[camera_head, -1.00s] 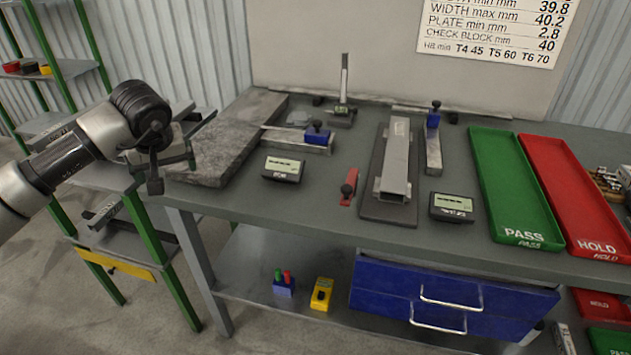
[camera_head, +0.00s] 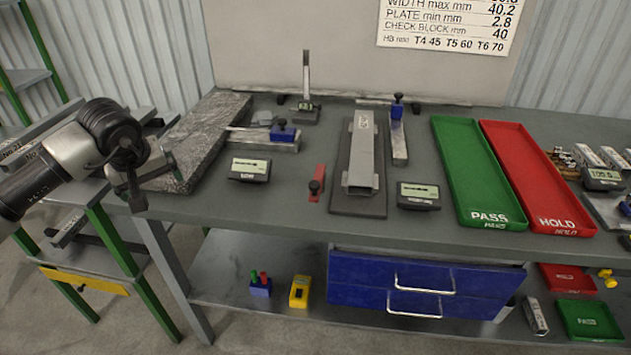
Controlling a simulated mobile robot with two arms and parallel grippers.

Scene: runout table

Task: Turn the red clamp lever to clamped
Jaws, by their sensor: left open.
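The red clamp lever (camera_head: 317,183) with a dark knob lies on the table, just left of the dark fixture plate (camera_head: 358,208). Its bar runs roughly front to back, with the knob near its middle. A grey metal profile (camera_head: 361,157) sits on that plate. My left gripper (camera_head: 150,180) is open and empty at the table's left front edge, near the grey stone slab, well to the left of the lever. My right gripper is not in view.
A small display gauge (camera_head: 249,169) stands left of the lever, another (camera_head: 418,195) right of the plate. The granite slab (camera_head: 205,135), a blue-jawed caliper (camera_head: 283,131), a green PASS tray (camera_head: 470,170) and a red HOLD tray (camera_head: 535,180) share the table. The front strip is clear.

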